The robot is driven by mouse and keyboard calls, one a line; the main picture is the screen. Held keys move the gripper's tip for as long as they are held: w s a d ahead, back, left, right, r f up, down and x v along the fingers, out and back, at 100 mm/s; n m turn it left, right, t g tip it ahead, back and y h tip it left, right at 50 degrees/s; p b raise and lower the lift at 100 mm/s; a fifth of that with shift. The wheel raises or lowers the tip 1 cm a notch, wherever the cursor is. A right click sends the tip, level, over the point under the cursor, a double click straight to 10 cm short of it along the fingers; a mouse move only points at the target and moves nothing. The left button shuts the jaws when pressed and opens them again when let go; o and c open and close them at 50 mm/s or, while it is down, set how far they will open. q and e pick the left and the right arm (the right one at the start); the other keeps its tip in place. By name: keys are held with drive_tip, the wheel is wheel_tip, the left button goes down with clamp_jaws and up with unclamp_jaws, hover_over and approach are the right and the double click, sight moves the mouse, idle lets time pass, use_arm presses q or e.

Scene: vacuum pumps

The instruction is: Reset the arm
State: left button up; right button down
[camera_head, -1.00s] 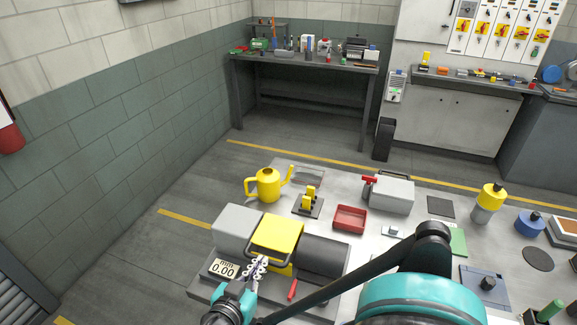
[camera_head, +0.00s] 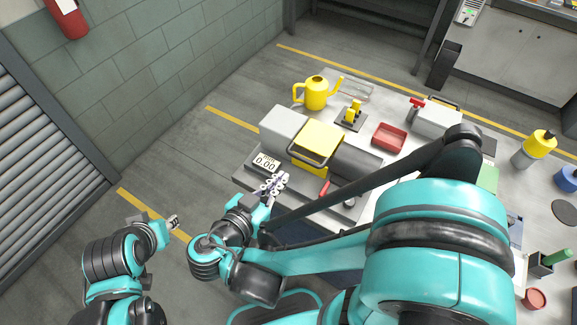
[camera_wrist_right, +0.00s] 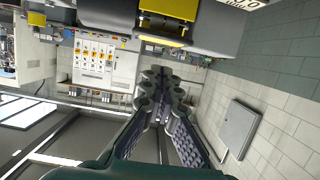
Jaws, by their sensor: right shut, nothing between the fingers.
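My right gripper (camera_head: 274,186) is shut and empty. In the head view it shows just in front of the pump unit's front edge, below the 0.00 display (camera_head: 265,162). In the right wrist view its fingers (camera_wrist_right: 160,85) are together with nothing between them. The pump unit has a yellow middle block (camera_head: 318,138) with a dark handle, between a grey box (camera_head: 283,124) and a dark cylinder. Its yellow part (camera_wrist_right: 165,35) shows at the top of the wrist view. My left gripper (camera_head: 174,222) is at the lower left over the floor, too small to read.
A red-handled tool (camera_head: 324,188) lies on the pump's base near my right gripper. The floor at left is clear up to the grey shutter (camera_head: 45,140).

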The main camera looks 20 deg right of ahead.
drive_tip(key=s+d+f+n+g+y+b, duration=0.1)
drive_tip(key=d+f+n+g+y+b, duration=0.1)
drive_tip(key=d+f+n+y, duration=0.3)
drive_tip(key=shift+s+d+f+n+g+y+b, duration=0.25)
drive_tip(key=shift+d+n+y+b, duration=0.7)
drive_tip(key=shift+n+y, duration=1.75)
drive_tip(key=shift+w+d+f+m+y, duration=0.1)
drive_tip(key=shift+d+m+y, duration=0.05)
drive_tip(key=shift+m+y, duration=0.15)
